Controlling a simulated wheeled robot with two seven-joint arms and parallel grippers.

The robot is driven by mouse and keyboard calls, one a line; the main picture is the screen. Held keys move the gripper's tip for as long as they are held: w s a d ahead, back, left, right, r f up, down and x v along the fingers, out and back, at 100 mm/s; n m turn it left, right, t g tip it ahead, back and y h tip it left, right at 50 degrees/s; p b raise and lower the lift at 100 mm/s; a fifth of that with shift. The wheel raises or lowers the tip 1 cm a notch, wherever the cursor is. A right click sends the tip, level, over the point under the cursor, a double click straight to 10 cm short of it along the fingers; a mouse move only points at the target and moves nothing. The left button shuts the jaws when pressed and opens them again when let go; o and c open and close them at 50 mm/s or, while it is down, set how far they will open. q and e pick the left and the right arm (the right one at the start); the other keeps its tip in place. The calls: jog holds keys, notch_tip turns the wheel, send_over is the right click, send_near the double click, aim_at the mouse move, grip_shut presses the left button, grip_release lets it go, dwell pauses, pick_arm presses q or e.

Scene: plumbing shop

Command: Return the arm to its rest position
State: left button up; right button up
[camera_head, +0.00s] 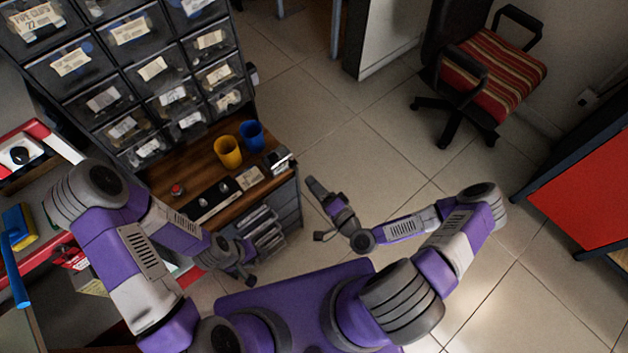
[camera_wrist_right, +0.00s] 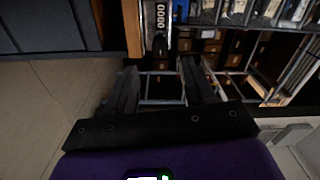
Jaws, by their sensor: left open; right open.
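My right arm reaches over the tiled floor in the head view, bent at the elbow. Its gripper (camera_head: 319,208) is to the right of the wooden counter and apart from it. In the right wrist view the gripper (camera_wrist_right: 162,88) shows two dark fingers spread apart with nothing between them. My left arm is folded at the left, and its gripper (camera_head: 250,266) is low beside the drawers under the counter. The left gripper is open; I see nothing held in it. Whether it touches the drawers I cannot tell.
The wooden counter (camera_head: 165,180) carries a yellow cup (camera_head: 228,152), a blue cup (camera_head: 252,136) and a red button (camera_head: 177,189). Labelled bins (camera_head: 152,68) rise behind it. A striped chair (camera_head: 495,72) and a red cabinet (camera_head: 590,195) stand at right. Open floor (camera_head: 370,130) lies between.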

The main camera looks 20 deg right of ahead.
jog(key=s+a+f+n+g+y+p, duration=0.1)
jog(key=s+a+f+n+g+p, duration=0.1)
jog(key=s+a+f+n+g, duration=0.55)
jog(key=s+d+r+g+h+p, duration=0.2)
jog(key=s+d+g+h, duration=0.2)
jog(key=g, duration=0.4)
jog(key=shift+s+d+n+p, duration=0.3)
jog(key=shift+s+d+n, duration=0.15)
